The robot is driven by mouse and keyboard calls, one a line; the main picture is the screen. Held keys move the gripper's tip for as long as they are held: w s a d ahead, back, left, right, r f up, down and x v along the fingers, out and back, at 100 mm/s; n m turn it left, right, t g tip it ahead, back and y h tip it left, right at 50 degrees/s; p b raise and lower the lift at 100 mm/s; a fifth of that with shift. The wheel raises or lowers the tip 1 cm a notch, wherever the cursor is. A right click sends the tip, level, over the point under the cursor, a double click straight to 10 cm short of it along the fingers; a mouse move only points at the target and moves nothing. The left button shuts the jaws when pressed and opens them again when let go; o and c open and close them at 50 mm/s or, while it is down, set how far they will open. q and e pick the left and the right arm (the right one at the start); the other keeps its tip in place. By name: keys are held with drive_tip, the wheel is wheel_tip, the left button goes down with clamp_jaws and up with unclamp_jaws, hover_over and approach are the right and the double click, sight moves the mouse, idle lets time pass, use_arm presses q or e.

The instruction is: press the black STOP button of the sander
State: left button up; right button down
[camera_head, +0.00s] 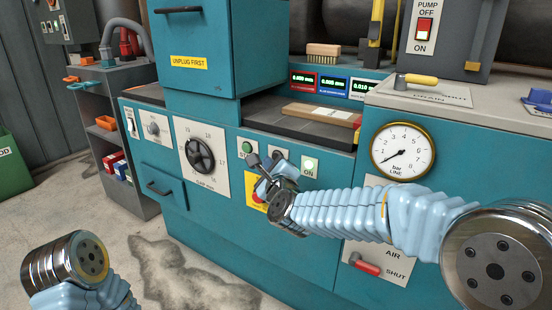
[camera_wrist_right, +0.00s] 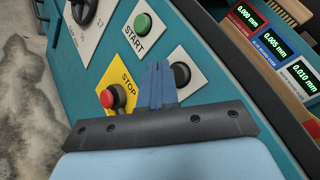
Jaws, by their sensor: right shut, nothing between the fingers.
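The sander's control panel shows a green START button (camera_wrist_right: 142,22), also in the head view (camera_head: 247,147). A black button (camera_wrist_right: 181,74) sits on a white plate below and right of it; its label is hidden. To its left, a red-capped button (camera_wrist_right: 107,98) sits on a yellow plate (camera_wrist_right: 128,88) lettered STOP. My right gripper (camera_wrist_right: 158,85) is shut and empty, with blue fingertips in front of the panel between these two buttons, partly covering the black button's plate. I cannot tell whether they touch.
A lit button (camera_head: 310,167) sits right of the gripper, a rotary dial (camera_head: 199,155) left. A pressure gauge (camera_head: 403,150) and a red-handled air valve (camera_head: 365,265) are farther right. My left wrist (camera_head: 65,268) is over the floor, well clear of the panel.

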drive_tip(key=shift+w+d+b, duration=0.25)
drive_tip(key=shift+w+b, duration=0.1)
drive_tip(key=shift+b, duration=0.05)
drive_tip(key=shift+w+d+b, duration=0.25)
drive_tip(key=shift+w+b, duration=0.1)
idle(0.8)
idle(0.4)
drive_tip(key=shift+s+a, duration=0.45)
drive_tip(key=shift+s, duration=0.25)
